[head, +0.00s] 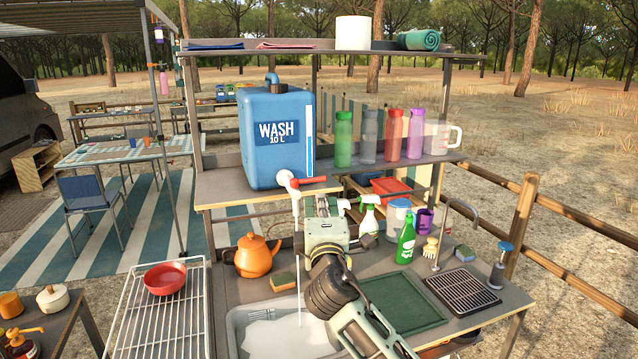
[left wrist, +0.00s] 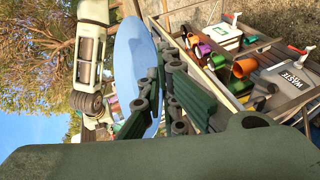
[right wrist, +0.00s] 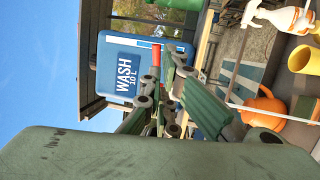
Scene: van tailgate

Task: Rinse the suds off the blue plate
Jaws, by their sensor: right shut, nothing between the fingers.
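The blue plate (left wrist: 132,62) shows in the left wrist view as a pale blue disc seen at a slant. My left gripper (left wrist: 155,88) is shut on its edge; no suds show on the visible face. Neither shows in the head view. The blue wash container (head: 275,140) has a white tap (head: 287,180) with a red lever (head: 312,180). A thin water stream (head: 298,255) falls from the tap to the white basin (head: 235,335). My right gripper (head: 322,205) is shut and empty, just below the lever. The lever shows beyond its fingertips in the right wrist view (right wrist: 156,58).
An orange kettle (head: 252,257) and a sponge (head: 283,281) stand behind the basin. A spray bottle (head: 369,215) and green soap bottle (head: 406,240) stand to the right. A wire rack (head: 130,330) with a red bowl (head: 165,278) is at left. The green tray (head: 405,305) is empty.

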